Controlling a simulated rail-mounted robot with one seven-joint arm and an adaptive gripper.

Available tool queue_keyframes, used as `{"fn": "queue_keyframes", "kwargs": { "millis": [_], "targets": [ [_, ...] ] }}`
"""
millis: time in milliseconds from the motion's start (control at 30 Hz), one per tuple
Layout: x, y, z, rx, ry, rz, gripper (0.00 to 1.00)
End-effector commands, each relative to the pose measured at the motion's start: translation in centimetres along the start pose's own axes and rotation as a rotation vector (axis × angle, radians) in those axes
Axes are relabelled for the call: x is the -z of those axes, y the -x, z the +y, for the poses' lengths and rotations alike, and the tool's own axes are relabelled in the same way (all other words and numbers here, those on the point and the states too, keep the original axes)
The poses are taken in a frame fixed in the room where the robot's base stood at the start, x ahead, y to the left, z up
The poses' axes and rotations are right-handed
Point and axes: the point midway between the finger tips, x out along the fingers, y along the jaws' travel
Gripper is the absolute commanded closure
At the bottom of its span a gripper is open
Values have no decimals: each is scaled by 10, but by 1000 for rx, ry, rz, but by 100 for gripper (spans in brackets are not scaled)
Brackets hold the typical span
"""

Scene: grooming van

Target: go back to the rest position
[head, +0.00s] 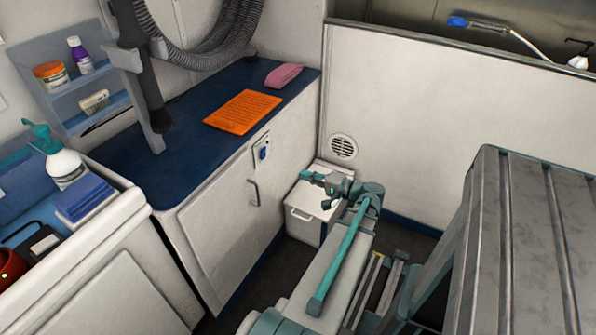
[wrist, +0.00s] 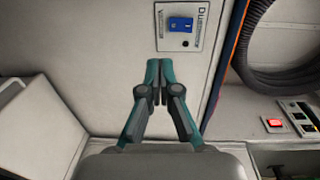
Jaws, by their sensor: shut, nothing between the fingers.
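My gripper (head: 308,177) is in the head view, in front of the grey cabinet and above a white bin. It also shows in the wrist view (wrist: 159,64), where its two teal fingertips are together with nothing between them. My gripper faces the cabinet front. A plate with a blue rocker switch (wrist: 181,23) and partly readable lettering sits ahead of the fingertips in the wrist view. In the head view the same switch (head: 263,153) is on the cabinet front, apart from my fingers and to their left.
The white lidded bin (head: 302,214) stands below my gripper. The cabinet door handle (head: 254,192) sticks out to the left. A slatted grey table (head: 530,240) fills the right side. The blue counter holds an orange mat (head: 243,112) and a pink cloth-like item (head: 284,75).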

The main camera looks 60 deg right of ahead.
Motion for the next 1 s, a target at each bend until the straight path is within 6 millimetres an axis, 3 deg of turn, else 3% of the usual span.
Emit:
{"fn": "queue_keyframes", "kwargs": {
  "millis": [267, 467, 767, 1000],
  "targets": [
    [-3, 0, 9, -42, -33, -13, 100],
    [-23, 6, 53, -232, -83, -66, 100],
    [-116, -28, 151, -585, -164, -306, 100],
    [-213, -47, 218, -870, -157, -566, 100]
  ]
}}
